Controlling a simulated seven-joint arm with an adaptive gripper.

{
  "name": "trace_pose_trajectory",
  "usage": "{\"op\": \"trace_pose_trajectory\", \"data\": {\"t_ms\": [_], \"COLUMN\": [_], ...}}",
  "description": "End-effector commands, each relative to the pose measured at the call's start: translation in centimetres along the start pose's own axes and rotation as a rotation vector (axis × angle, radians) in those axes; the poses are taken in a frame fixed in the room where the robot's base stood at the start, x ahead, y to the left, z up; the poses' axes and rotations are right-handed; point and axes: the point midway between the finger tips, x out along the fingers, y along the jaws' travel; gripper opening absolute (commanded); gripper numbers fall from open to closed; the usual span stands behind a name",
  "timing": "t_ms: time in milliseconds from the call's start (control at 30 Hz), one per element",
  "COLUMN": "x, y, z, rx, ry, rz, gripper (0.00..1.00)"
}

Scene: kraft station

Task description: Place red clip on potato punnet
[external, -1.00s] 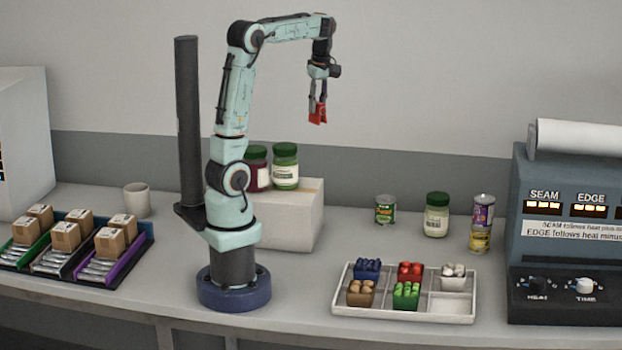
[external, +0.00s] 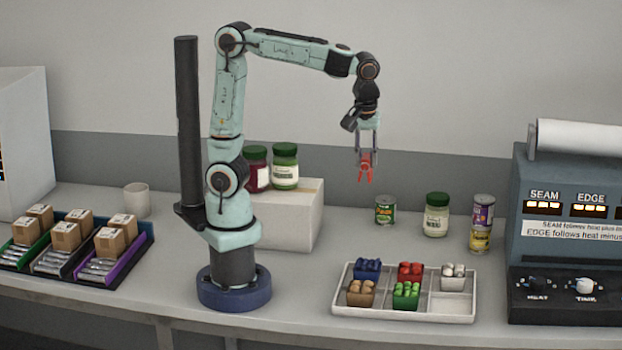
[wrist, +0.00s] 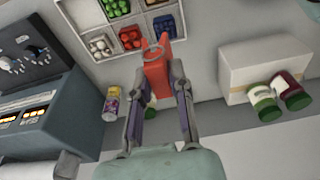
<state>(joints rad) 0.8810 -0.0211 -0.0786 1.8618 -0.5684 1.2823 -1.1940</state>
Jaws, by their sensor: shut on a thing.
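My gripper (external: 367,157) is shut on the red clip (external: 365,172) and holds it high in the air, jaws pointing down. In the wrist view the red clip (wrist: 157,82) sits between the fingertips, with a ring-like part at its far end. A punnet of tan-brown lumps, which looks like the potato punnet (external: 360,295), stands in the front left compartment of the white tray (external: 400,312). The clip is well above the tray, apart from it. In the wrist view the potato punnet is mostly cut off at the top edge.
Blue (external: 368,268), red (external: 410,271), green (external: 406,296) and white (external: 453,276) punnets share the tray; its front right compartment is empty. Cans and a jar (external: 436,215) stand behind. A sealing machine (external: 565,240) is at right, a white box (external: 285,215) with jars at left.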

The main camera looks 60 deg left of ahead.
Motion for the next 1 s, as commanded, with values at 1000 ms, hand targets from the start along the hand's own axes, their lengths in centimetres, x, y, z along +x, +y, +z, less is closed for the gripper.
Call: {"op": "trace_pose_trajectory", "data": {"t_ms": [1000], "x": [22.3], "y": [-0.1], "z": [3.5], "rx": [-0.003], "ry": [-0.005], "rz": [-0.004], "gripper": [0.00]}}
